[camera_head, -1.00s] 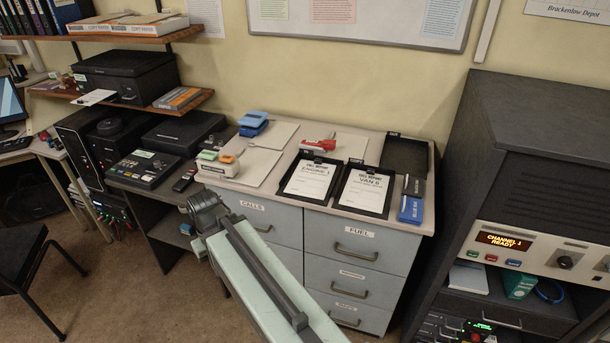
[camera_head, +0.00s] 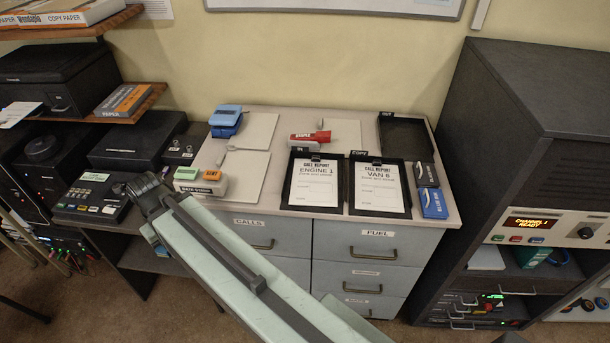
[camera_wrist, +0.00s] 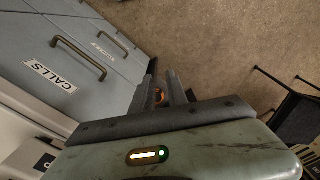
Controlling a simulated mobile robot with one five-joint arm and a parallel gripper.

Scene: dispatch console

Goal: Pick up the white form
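Two white call report forms lie on the cabinet top in the head view. The ENGINE 1 form (camera_head: 315,183) is in a black tray on the left, and the VAN 6 form (camera_head: 378,187) is in a black tray beside it. My gripper (camera_wrist: 163,82) shows in the wrist view with its two dark fingers apart and no form between them. It points past the CALLS drawer front towards the floor, away from the forms. In the head view my arm crosses the front left of the cabinet, and I cannot make out the fingers there.
A red stapler (camera_head: 310,137) sits behind the ENGINE 1 tray. An empty black tray (camera_head: 407,135) is at the back right, and a blue box (camera_head: 432,203) is right of VAN 6. A blue hole punch (camera_head: 226,121) and date stamp (camera_head: 200,181) are left. A dark rack (camera_head: 540,130) rises at right.

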